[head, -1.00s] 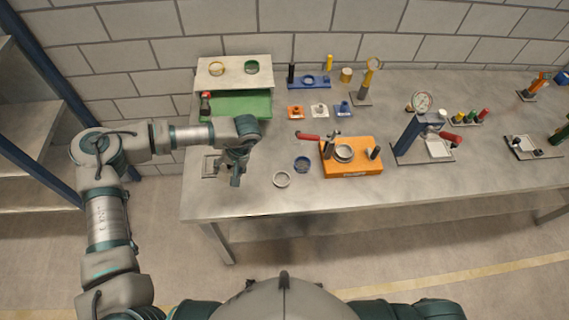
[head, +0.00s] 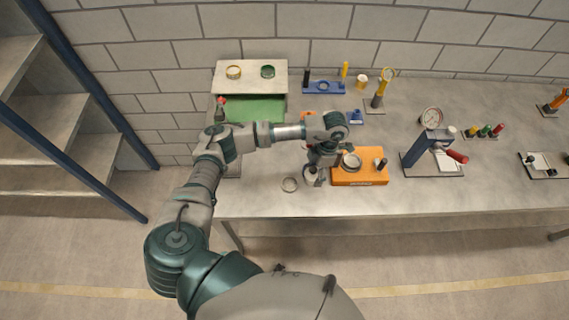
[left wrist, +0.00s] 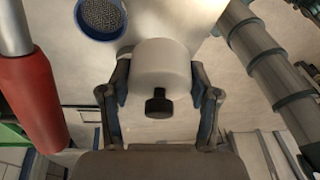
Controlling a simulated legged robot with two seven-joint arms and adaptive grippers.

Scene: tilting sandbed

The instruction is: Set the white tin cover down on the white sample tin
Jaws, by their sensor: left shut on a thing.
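My left gripper (head: 313,178) is shut on the white tin cover (left wrist: 163,75), a pale round piece with a black knob, between its two fingers in the left wrist view. In the head view the cover (head: 311,174) shows small at the gripper, left of the orange block. I cannot tell the cover's height above the table. My right gripper is not in view.
A blue tin with grey grains (left wrist: 100,15) stands near the cover in the left wrist view. A red handle (left wrist: 32,100) is at left there. The orange block (head: 345,180) is right of the gripper. The table front left of the pale tin is clear.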

